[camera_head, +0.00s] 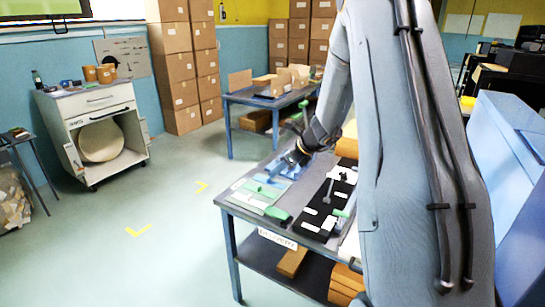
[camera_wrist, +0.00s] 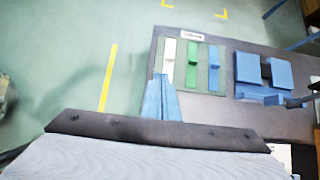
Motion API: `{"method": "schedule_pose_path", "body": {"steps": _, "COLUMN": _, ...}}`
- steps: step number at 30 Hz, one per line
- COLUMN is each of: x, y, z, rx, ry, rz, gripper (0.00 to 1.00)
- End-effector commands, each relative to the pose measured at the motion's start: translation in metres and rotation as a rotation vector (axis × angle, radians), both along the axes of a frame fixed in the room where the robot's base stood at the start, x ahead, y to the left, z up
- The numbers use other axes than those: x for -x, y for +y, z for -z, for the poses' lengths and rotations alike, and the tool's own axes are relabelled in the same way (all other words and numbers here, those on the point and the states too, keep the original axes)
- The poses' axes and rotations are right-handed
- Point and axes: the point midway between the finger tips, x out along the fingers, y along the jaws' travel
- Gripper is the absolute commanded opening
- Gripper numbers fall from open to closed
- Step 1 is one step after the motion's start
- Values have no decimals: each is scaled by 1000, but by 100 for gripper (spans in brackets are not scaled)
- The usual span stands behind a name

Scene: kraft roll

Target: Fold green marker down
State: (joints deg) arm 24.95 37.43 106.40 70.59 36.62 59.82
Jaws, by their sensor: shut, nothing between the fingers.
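A pale green board on the grey table holds a white strip (camera_wrist: 169,62), the green marker (camera_wrist: 193,66) and a blue strip (camera_wrist: 214,68) side by side in the wrist view. The green marker has a raised-looking block near its upper end; its exact tilt is hard to tell. In the head view green pieces show on the board (camera_head: 247,199). My gripper (camera_wrist: 161,78) has its blue fingers together and empty, at the board's lower left edge in the wrist view, near the white strip's end. In the head view my arm partly hides the gripper.
A blue fixture (camera_wrist: 263,75) stands right of the board in the wrist view. A black board (camera_head: 325,208) with white labels lies beside it in the head view. A second table (camera_head: 243,98) with cartons, a white cabinet (camera_head: 92,118) and stacked boxes (camera_head: 173,68) stand behind.

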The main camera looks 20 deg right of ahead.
Motion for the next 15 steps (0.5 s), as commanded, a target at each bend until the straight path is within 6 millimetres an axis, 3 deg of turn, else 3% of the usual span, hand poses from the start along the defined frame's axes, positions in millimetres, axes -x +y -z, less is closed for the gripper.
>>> {"method": "schedule_pose_path", "body": {"steps": 6, "x": -11, "y": 7, "z": -38, "rx": 3, "ry": -3, "rz": 0, "gripper": 0}}
{"method": "schedule_pose_path", "body": {"steps": 15, "x": -15, "y": 11, "z": -57, "rx": 0, "ry": 0, "rz": 1, "gripper": 0}}
